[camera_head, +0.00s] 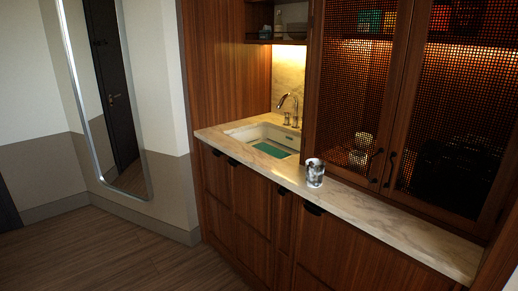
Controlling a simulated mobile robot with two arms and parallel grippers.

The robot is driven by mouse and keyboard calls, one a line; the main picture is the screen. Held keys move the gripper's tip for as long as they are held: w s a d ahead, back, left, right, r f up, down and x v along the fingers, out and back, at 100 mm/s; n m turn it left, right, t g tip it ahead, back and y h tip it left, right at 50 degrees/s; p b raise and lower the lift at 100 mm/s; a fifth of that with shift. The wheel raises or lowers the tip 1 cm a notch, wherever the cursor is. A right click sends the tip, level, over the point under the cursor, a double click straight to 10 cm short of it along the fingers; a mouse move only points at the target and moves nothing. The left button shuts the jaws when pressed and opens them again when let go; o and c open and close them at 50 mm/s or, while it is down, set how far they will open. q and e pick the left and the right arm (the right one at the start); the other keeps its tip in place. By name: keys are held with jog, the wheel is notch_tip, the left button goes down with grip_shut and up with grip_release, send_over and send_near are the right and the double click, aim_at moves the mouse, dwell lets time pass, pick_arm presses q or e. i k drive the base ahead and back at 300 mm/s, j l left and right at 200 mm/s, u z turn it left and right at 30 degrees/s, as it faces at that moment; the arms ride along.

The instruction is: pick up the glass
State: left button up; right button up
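A small glass (314,173) with a dark and white mottled look stands upright on the marble counter. It is near the counter's front edge, just right of the sink, in the head view. Neither of my grippers shows in this view.
The marble counter (400,222) is clear to the right of the glass. A sink (262,138) with a green item (271,150) in it and a faucet (290,108) lie to the left. Mesh cabinet doors (345,90) rise behind the glass. The wooden floor (120,245) is open; a tall mirror (105,95) stands left.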

aim_at(315, 168)
jog(key=i+z, duration=0.1)
jog(key=i, duration=0.75)
jog(key=i+j, duration=0.2)
jog(key=i, duration=0.7)
jog(key=l+z, duration=0.05)
